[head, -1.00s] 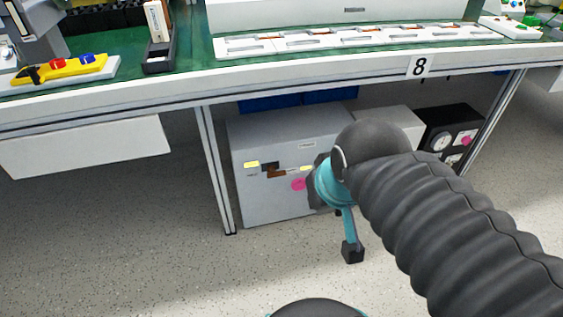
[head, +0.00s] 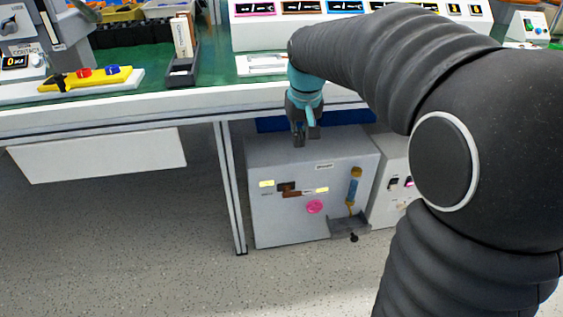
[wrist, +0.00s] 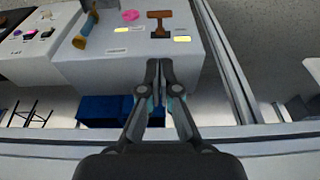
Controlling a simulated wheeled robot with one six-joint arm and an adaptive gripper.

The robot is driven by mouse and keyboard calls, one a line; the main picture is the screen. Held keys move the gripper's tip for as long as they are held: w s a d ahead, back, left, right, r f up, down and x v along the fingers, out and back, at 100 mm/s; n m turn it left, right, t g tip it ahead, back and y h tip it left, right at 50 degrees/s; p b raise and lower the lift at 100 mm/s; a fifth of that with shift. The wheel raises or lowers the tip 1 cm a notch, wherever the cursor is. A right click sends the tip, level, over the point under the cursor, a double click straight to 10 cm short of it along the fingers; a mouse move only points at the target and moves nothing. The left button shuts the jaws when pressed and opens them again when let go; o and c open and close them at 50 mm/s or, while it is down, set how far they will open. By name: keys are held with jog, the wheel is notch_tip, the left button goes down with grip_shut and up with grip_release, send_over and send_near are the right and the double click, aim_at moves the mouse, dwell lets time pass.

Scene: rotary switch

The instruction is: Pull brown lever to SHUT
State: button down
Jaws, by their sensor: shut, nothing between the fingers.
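The brown lever (head: 293,194) is on the front of a grey box (head: 270,220) under the table. It also shows in the wrist view (wrist: 159,18), T-shaped, beside a dark square plate. A yellow label (head: 266,184) lies to its left and another (head: 322,190) to its right; their lettering is too small to read. My gripper (head: 305,138) points down near the top of the box, apart from the lever. In the wrist view its fingers (wrist: 160,66) are together and empty, with the lever beyond the fingertips.
A pink knob (head: 315,207) and a blue-and-orange handle (head: 354,188) sit on the box beside the lever. The table edge (head: 180,112) is above, and a table leg (head: 230,190) stands left of the box. Floor in front is clear.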

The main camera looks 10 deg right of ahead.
jog(key=w, duration=0.1)
jog(key=w+f, duration=0.1)
jog(key=shift+w+f, duration=0.15)
jog(key=shift+w, duration=0.25)
jog(key=b+x, duration=0.1)
jog(key=x, duration=1.2)
jog(key=b+x, duration=0.1)
jog(key=x, duration=0.6)
jog(key=shift+s+b, duration=0.35)
